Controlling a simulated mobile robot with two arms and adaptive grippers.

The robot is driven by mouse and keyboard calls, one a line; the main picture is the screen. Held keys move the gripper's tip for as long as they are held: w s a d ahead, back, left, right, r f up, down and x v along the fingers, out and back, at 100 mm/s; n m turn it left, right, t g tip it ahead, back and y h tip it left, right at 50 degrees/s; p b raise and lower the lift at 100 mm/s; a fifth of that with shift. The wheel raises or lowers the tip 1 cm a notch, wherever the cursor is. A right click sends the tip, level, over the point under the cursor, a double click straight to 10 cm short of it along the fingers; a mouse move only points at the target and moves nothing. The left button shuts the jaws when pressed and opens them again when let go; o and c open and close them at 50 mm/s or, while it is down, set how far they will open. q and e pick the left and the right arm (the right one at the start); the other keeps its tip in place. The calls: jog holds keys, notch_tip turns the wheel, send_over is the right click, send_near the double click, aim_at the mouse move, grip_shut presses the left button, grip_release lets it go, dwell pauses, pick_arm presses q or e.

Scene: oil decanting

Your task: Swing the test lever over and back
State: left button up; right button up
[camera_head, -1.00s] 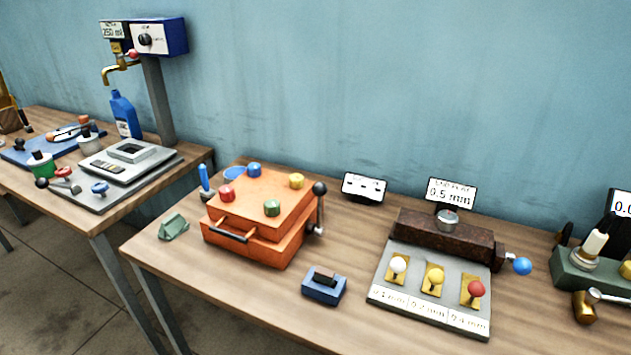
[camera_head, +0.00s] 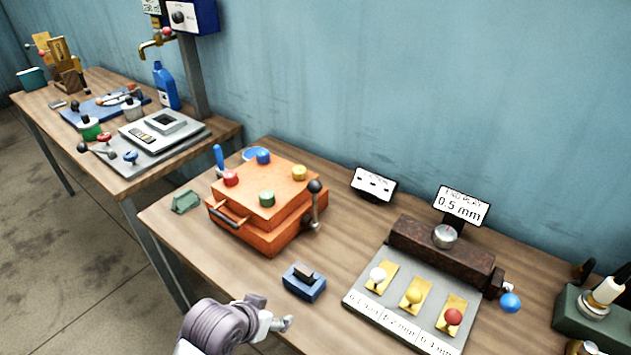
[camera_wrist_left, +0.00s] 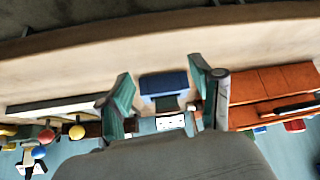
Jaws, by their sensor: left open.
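An orange box (camera_head: 262,205) with coloured knobs on top stands on the near table. A lever with a black ball knob (camera_head: 315,186) stands upright at its right side. A second lever with a blue ball (camera_head: 510,302) sticks out at the right end of the dark gauge block (camera_head: 440,250). I cannot tell which is the test lever. My left gripper (camera_head: 284,323) is open and empty, in front of the table's items and apart from both levers. In the left wrist view its fingers (camera_wrist_left: 162,80) frame a blue block (camera_wrist_left: 164,84). My right gripper is not in view.
The blue block (camera_head: 304,283) sits between the orange box and the grey plate (camera_head: 370,302) with white, yellow and red knobs. A small sign (camera_head: 374,184) and a "0.5 mm" display (camera_head: 462,205) stand behind. Green fixture (camera_head: 590,315) is at right.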

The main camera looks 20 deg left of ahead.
pick_arm(q)
jog(key=w+a+r+t+h, duration=0.15)
jog(key=w+r+t, duration=0.25)
jog(key=w+r, duration=0.7)
jog(key=n+t, duration=0.1)
jog(key=t, duration=0.1)
send_near(311, 187)
jog(key=p+x, duration=0.2)
jog(key=x, duration=0.8)
jog(key=shift+w+f, duration=0.1)
jog(key=shift+w, duration=0.15)
jog(key=shift+w+d+f, duration=0.2)
jog(key=shift+w+f, duration=0.15)
jog(key=shift+w, duration=0.25)
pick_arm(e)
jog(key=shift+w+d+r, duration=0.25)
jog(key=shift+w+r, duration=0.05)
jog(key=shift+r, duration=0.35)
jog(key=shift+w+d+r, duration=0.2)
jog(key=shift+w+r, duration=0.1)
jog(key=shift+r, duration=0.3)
pick_arm(q)
jog(key=shift+c, duration=0.2)
grip_shut()
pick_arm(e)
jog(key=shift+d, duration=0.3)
